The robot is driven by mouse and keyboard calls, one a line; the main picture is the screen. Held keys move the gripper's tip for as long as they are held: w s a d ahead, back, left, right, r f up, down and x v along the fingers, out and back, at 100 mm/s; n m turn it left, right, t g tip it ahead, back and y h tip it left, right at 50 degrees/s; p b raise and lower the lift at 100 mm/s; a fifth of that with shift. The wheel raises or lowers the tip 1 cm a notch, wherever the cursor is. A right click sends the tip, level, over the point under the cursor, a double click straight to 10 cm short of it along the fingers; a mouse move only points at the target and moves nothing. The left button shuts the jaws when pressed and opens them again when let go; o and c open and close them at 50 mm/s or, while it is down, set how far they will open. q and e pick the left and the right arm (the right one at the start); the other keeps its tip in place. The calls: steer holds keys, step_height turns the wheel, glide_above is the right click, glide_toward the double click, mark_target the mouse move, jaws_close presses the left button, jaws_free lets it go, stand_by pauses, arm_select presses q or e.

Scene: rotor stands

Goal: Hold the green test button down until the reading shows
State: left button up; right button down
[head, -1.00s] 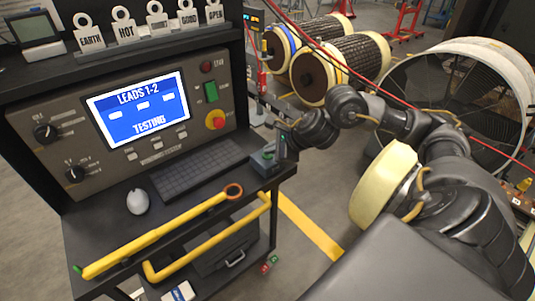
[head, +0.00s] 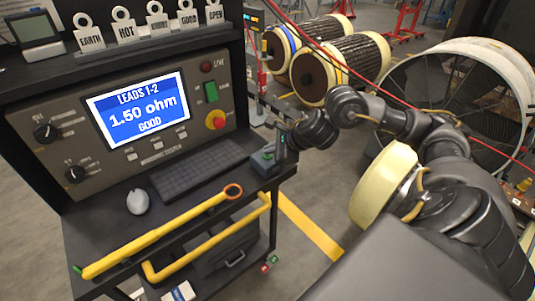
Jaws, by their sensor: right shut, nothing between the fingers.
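The tester's screen (head: 137,108) reads "LEADS 1-2", "1.50 ohm" and "GOOD" on blue and white. A small grey box (head: 262,163) sits at the right end of the tester's shelf, with a bit of green on its top. My right gripper (head: 272,153) is shut and empty, with its tips down at this box. My left gripper is not in view.
A red stop button (head: 215,120) is on the panel. Yellow bars (head: 165,232) run along the shelf's front. Wound rotors (head: 340,65) and a large round housing (head: 465,85) stand behind my right arm.

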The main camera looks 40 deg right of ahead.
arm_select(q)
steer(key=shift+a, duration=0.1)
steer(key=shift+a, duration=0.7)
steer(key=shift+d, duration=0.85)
